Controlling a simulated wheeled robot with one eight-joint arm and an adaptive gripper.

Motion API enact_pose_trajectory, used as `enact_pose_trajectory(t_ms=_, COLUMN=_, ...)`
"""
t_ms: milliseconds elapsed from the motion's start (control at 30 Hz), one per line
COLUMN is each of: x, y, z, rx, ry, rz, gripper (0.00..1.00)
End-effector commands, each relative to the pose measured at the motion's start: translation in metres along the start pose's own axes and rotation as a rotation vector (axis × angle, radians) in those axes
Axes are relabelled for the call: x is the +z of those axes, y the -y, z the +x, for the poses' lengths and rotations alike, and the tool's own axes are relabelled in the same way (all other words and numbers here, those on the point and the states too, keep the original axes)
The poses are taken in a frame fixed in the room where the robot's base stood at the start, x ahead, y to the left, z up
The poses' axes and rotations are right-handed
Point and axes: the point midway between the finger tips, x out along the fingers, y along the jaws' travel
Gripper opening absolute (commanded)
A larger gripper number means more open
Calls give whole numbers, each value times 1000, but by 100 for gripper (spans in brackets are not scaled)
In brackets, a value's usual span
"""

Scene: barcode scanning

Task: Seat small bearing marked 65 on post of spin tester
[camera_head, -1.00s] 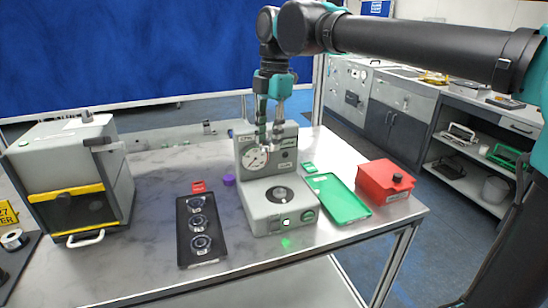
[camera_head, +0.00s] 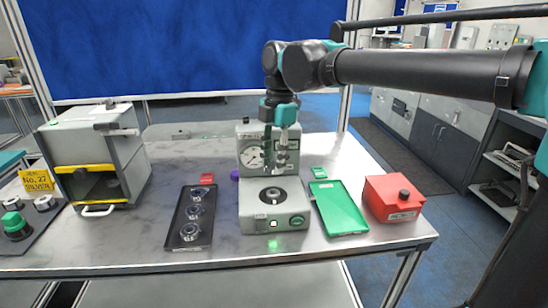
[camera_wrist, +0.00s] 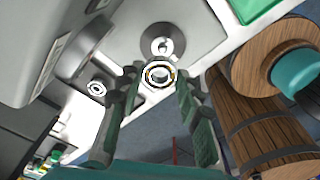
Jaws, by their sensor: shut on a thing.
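The spin tester (camera_head: 275,222) is a grey machine with a dial and a round plate with a post (camera_head: 272,195). The post also shows in the wrist view (camera_wrist: 163,45). My gripper (camera_head: 281,171) is above the plate, slightly right of the post. In the wrist view my gripper (camera_wrist: 157,80) is shut on a small ring-shaped bearing (camera_wrist: 158,86), held between the fingertips. The bearing appears apart from the post, though the gap is hard to judge. Its marking is not readable. A black tray (camera_head: 176,235) left of the tester holds three ring-shaped parts (camera_head: 195,211).
A green tray (camera_head: 345,215) and a red box (camera_head: 394,198) stand right of the tester. A grey cabinet with a yellow-edged opening (camera_head: 95,160) is at left. Small red (camera_head: 207,178) and purple (camera_head: 235,175) items lie behind the black tray. Table between cabinet and black tray is clear.

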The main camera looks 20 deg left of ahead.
Motion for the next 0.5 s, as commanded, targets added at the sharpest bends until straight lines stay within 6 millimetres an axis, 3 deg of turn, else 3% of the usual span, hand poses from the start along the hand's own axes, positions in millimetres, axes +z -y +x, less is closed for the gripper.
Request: enact_pose_trajectory(t_ms=500, x=5, y=0, z=41, rx=0, ry=0, rz=0, gripper=5)
